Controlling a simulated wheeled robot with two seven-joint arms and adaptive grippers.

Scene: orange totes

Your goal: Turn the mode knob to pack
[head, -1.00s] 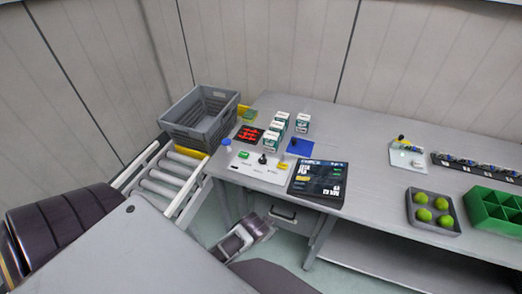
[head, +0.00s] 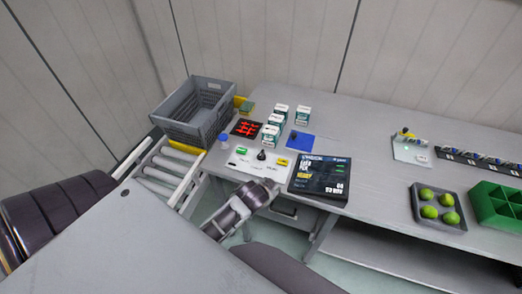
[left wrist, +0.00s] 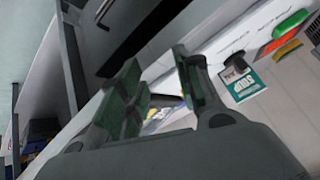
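The mode knob (head: 261,155) is a small black knob on the white control panel (head: 248,167) at the table's front left. A green part (head: 241,150) is left of it and a yellow part (head: 282,162) right of it. The panel's lettering is too small to read. My left gripper (head: 270,186) is at the table's front edge, just in front of the panel and apart from the knob. In the left wrist view the left gripper (left wrist: 165,95) has its fingers apart with nothing between them. My right gripper is not in view.
White-and-green boxes (head: 271,135), a red-patterned pad (head: 246,128) and a blue mat (head: 299,142) lie behind. A grey crate (head: 193,108) is at the left. A tray of green balls (head: 438,207) is at the right.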

